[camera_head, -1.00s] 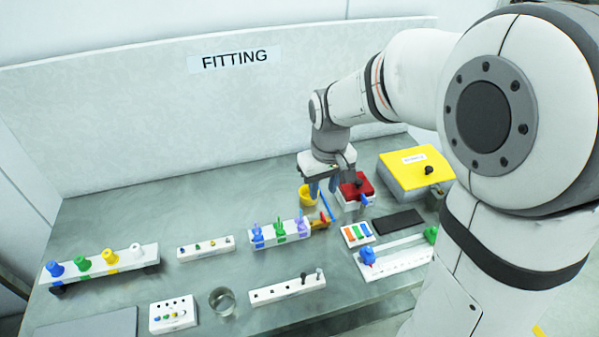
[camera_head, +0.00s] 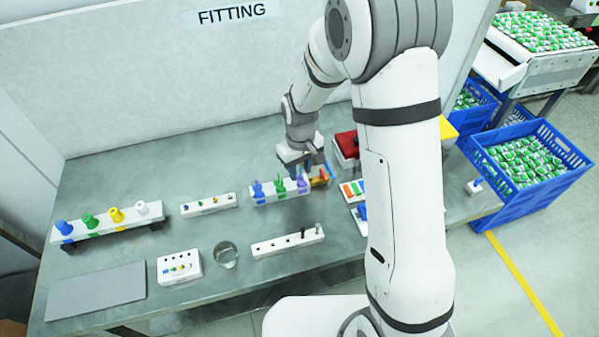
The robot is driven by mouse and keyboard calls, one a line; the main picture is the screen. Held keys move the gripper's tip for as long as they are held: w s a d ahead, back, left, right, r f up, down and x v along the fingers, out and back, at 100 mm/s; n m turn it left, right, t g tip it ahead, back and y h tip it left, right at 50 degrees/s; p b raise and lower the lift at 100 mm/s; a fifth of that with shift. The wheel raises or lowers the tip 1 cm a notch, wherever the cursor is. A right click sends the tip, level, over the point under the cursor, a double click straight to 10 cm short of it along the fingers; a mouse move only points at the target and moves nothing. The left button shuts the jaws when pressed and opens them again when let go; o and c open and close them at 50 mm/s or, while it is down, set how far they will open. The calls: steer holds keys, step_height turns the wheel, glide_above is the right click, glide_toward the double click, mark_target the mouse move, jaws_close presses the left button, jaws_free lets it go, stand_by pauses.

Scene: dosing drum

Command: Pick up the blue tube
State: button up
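The blue tube (camera_head: 258,191) stands upright at the left end of a small white rack (camera_head: 268,199). A green tube (camera_head: 280,184) and a purple tube (camera_head: 302,184) stand in the same rack to its right. My gripper (camera_head: 303,170) points down at the rack's right end and behind it, close to the purple tube in the picture and apart from the blue tube. Its fingers are small and partly hidden, but they look spread with nothing between them.
To the left are a rail with blue, green, yellow and white pieces (camera_head: 110,226) and a small block with pegs (camera_head: 208,205). In front stand a glass beaker (camera_head: 226,256) and a long white block (camera_head: 288,243). My arm hides the table's right part.

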steer(key=shift+f, duration=0.1)
jaws_close()
stand_by(0.3)
